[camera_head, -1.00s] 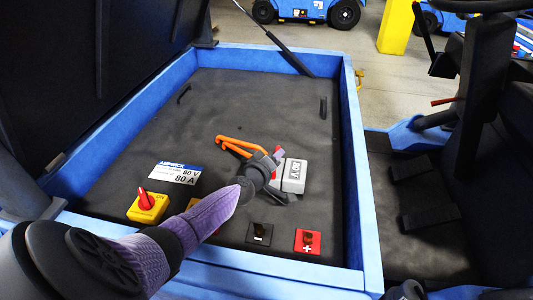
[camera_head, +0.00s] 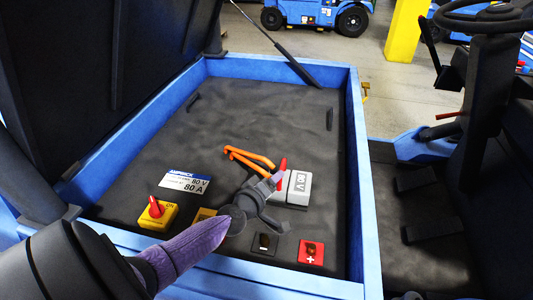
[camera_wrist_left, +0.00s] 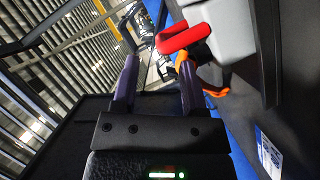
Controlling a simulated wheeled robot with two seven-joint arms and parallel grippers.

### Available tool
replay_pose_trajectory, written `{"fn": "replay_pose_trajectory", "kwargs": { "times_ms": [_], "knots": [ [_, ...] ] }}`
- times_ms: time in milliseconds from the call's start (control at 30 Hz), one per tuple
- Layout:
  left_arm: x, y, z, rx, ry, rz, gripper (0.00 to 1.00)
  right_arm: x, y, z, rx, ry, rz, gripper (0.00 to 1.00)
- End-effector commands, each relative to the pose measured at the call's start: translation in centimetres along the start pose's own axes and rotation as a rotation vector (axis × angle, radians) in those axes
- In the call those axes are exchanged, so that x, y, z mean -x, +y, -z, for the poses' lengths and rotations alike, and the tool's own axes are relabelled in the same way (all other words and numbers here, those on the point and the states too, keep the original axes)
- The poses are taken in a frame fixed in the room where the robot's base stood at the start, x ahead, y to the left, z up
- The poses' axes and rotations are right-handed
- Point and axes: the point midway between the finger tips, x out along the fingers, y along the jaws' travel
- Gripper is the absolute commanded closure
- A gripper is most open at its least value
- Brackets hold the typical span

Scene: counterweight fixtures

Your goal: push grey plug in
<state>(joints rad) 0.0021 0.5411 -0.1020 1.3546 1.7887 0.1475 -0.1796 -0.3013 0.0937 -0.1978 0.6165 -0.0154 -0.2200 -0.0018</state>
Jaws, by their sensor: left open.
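The grey plug (camera_head: 283,186) carries a red handle (camera_head: 282,170) and sits against the left side of a grey block marked 80 V (camera_head: 299,187). Whether a gap remains between them is too small to tell. Orange cables (camera_head: 247,157) lead off behind the plug. My left gripper (camera_head: 276,205) is open and empty, just in front and to the left of the plug. In the left wrist view, the fingers (camera_wrist_left: 158,75) stand apart, with the red handle (camera_wrist_left: 184,38) and the plug's grey body (camera_wrist_left: 218,38) ahead and to the right. My right gripper is not in view.
A yellow switch with a red knob (camera_head: 153,212), a black minus terminal (camera_head: 264,243) and a red plus terminal (camera_head: 311,251) stand along the near side. A blue rim (camera_head: 360,180) encloses the dark panel. The panel's far part is clear.

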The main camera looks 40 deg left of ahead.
Motion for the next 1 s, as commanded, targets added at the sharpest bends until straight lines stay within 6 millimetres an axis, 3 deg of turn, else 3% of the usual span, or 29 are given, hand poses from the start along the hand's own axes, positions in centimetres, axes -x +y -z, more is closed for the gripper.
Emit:
{"fn": "replay_pose_trajectory", "kwargs": {
  "times_ms": [200,700,767,1000],
  "knots": [
    [3.3,0.1,0.0,0.000,-0.001,0.000,0.45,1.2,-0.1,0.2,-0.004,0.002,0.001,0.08],
    [3.7,0.1,0.0,0.001,-0.001,0.000,0.45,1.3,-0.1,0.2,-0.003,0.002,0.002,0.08],
    [3.8,0.7,0.3,0.001,0.000,-0.002,0.45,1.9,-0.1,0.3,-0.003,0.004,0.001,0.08],
    [4.9,5.4,3.2,0.003,0.005,-0.011,0.45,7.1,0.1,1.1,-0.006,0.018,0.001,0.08]
  ]
}}
